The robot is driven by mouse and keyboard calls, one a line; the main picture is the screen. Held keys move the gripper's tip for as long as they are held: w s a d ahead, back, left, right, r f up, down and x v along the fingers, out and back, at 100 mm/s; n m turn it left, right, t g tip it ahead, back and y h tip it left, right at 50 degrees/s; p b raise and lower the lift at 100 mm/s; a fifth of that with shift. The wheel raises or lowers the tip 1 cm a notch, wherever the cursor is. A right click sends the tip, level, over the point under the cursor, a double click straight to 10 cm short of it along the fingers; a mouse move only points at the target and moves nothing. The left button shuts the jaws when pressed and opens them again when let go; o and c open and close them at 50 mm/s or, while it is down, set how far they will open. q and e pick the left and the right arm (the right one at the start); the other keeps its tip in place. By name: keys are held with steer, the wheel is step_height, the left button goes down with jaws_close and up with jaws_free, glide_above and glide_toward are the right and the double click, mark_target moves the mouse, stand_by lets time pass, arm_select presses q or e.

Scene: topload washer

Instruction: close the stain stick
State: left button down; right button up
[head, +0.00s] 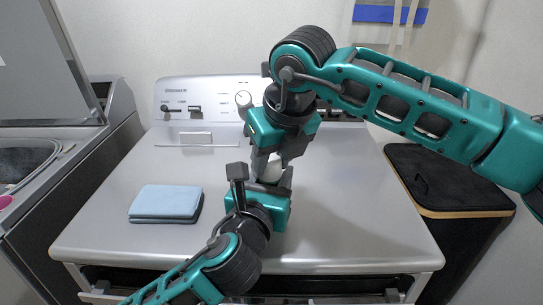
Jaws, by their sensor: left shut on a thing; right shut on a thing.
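The stain stick (272,172) shows only as a small whitish piece between my two grippers, above the grey appliance top. My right gripper (279,163) comes down from above and is shut on its upper part. My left gripper (262,184) comes up from the front and is shut on its lower part. The fingers hide most of the stick, so I cannot tell whether its cap is fully on.
Folded blue cloths (166,203) lie on the left of the grey appliance top (350,210). A control panel (205,100) with knobs stands at the back. An open topload washer (70,140) is at the left; a black hamper (440,180) is at the right. The right side of the top is clear.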

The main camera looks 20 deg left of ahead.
arm_select(q)
steer(key=shift+r, duration=0.1)
arm_select(e)
steer(key=shift+f, duration=0.55)
steer(key=o, duration=0.7)
steer(key=shift+d, duration=0.1)
steer(key=shift+v, duration=2.15)
steer(key=shift+w+r, duration=0.1)
steer(key=shift+c, duration=0.3)
steer(key=c, duration=0.5)
steer(key=shift+a+f, duration=0.25)
